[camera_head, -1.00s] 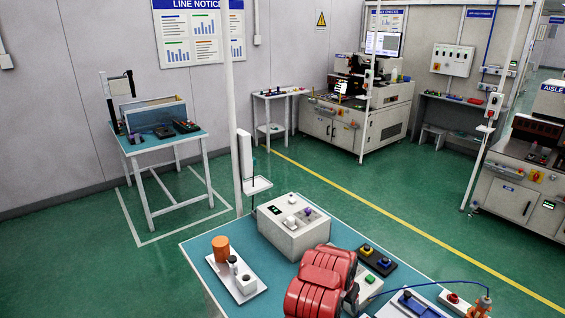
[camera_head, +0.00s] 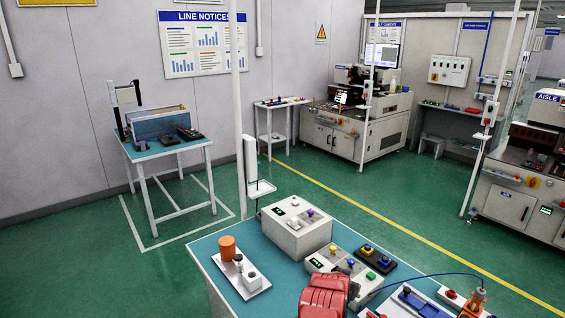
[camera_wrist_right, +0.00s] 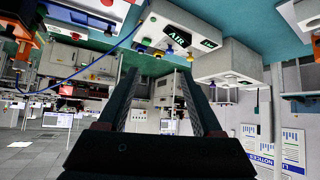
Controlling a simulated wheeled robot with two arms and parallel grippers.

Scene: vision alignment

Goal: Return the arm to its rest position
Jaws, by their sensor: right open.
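My red right arm (camera_head: 325,296) shows at the bottom edge of the head view, over the near side of the teal-topped table (camera_head: 207,252). My right gripper (camera_wrist_right: 163,75) shows in the right wrist view with its two dark fingers apart and nothing between them. That view is upside down, with the table along its top. The gripper points past the table objects toward the room, and no contact with them shows. My left arm and gripper are not in view.
A blue cable (camera_head: 430,277) arches at the right.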

